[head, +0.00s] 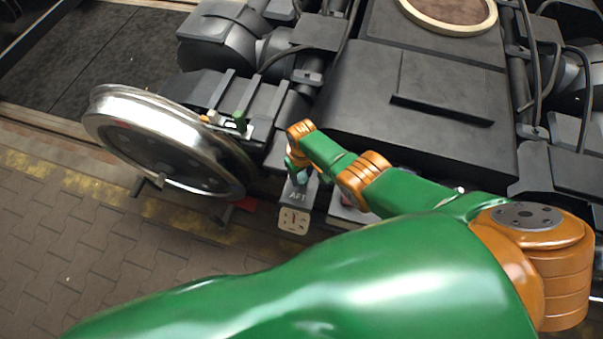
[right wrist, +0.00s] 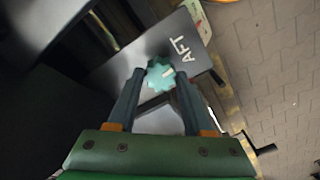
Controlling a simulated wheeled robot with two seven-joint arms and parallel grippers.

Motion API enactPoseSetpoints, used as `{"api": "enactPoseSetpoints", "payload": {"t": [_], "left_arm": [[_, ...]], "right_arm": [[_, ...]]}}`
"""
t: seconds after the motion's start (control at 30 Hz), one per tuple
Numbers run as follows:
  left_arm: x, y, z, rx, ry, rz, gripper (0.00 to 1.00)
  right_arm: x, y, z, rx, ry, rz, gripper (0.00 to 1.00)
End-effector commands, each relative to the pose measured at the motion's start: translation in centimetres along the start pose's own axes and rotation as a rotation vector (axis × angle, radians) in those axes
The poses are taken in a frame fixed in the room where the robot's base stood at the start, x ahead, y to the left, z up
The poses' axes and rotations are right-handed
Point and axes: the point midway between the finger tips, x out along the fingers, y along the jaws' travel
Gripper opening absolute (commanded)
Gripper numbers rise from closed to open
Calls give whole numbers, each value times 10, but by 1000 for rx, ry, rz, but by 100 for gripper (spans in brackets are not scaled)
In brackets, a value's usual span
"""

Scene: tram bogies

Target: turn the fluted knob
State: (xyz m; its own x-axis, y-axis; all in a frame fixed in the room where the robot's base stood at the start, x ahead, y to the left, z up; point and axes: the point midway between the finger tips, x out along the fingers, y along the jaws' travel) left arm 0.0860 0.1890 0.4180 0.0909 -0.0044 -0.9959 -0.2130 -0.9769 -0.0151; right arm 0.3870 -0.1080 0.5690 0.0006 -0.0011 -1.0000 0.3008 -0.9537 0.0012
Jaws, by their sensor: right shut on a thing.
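The fluted knob (right wrist: 160,75) is teal with a pale mark on its face, and it sits on a grey panel (right wrist: 152,54) lettered AFT. In the right wrist view, my right gripper (right wrist: 155,79) has one finger on each side of the knob and is shut on it. In the head view, my right gripper (head: 294,163) is at the top of the AFT panel (head: 297,194), and the knob is mostly hidden by the gripper and wrist. My left gripper is not in view.
A steel wheel (head: 128,108) stands left of the panel. A socket-like plate (head: 293,221) is below it. The dark bogie frame (head: 400,140) fills the space behind. A crank handle (right wrist: 264,149) sticks out at lower right in the wrist view. Paved floor (head: 60,240) is clear at left.

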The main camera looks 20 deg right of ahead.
Motion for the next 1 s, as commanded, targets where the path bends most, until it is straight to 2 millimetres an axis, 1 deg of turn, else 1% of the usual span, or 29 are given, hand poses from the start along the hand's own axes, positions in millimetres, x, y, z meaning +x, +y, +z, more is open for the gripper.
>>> {"api": "enactPoseSetpoints", "payload": {"t": [0.3, 0.8, 0.83, 0.93, 1.0], "left_arm": [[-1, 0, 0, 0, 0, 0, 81], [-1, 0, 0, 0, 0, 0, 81], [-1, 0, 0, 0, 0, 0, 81], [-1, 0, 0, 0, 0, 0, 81], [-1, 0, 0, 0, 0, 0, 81]], "right_arm": [[1, 0, 2, 99, -4, 0, 0], [1, 0, 2, 115, -6, -1, 0], [1, 0, 2, 115, -6, -1, 53], [1, 0, 2, 115, -5, -1, 80], [1, 0, 1, 115, -4, -1, 81]]}}
